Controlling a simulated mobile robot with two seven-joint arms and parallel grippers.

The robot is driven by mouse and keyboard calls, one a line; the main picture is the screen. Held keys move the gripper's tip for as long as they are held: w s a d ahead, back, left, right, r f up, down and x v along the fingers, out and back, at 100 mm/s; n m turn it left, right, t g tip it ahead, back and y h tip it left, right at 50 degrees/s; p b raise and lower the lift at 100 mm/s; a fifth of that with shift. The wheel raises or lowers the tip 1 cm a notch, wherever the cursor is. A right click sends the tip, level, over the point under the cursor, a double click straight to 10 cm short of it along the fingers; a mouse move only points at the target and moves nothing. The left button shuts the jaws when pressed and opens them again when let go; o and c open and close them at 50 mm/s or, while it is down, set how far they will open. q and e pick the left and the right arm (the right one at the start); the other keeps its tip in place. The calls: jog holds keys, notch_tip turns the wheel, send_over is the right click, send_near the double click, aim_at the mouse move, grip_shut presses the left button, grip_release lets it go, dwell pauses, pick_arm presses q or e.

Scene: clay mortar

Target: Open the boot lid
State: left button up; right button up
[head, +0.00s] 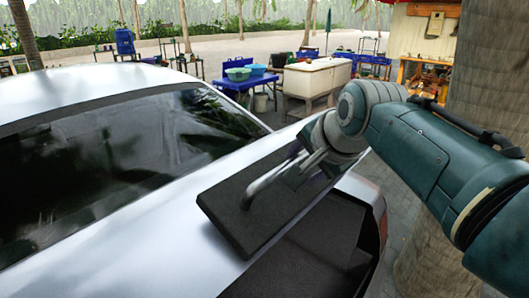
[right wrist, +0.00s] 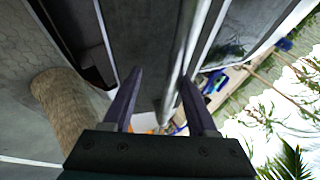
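The silver car's rear fills the left and middle of the head view. Its boot lid (head: 195,258) is the silver panel behind the dark rear window. Beside it is a dark recess (head: 325,245) with a silver rim on the right; I cannot tell how far the lid is open. My left gripper is out of view.
A palm trunk (head: 465,130) stands close on the right, behind my arm; it also shows in the wrist view (right wrist: 65,110). A white chest (head: 317,78) and a blue table (head: 242,84) stand beyond the car. Paved ground lies beside the car.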

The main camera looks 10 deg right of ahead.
jog(key=shift+s, duration=0.1)
jog(key=shift+s+r, duration=0.35)
jog(key=shift+r, duration=0.05)
jog(key=b+v, duration=0.1)
jog(key=v, duration=0.7)
jog(key=shift+s+r, duration=0.25)
jog(key=shift+r, duration=0.05)
jog(key=shift+c, duration=0.2)
